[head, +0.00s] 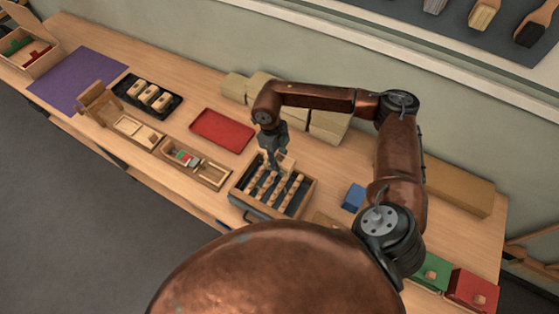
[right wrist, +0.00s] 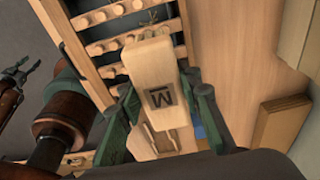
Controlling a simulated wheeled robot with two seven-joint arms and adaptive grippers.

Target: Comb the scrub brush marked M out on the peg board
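The scrub brush marked M (right wrist: 152,65) is a pale wooden block with a dark square M on its face. My right gripper (right wrist: 158,86) is shut on it, a finger on each side; its bristles are mostly hidden. The peg board (head: 246,202) is a wooden frame with rows of round pegs; it also shows in the right wrist view (right wrist: 65,28). In the head view my right gripper (head: 275,158) points down at the board's back edge, with the brush at the pegs. Contact with the pegs is unclear. My left gripper (right wrist: 22,70) shows at the right wrist view's left edge, fingers apart and empty.
Left of the board are a wooden tray with small coloured pieces (head: 208,173), a red tray (head: 222,131) and a black tray of brushes (head: 128,90). Cardboard boxes (head: 326,126) line the wall behind.

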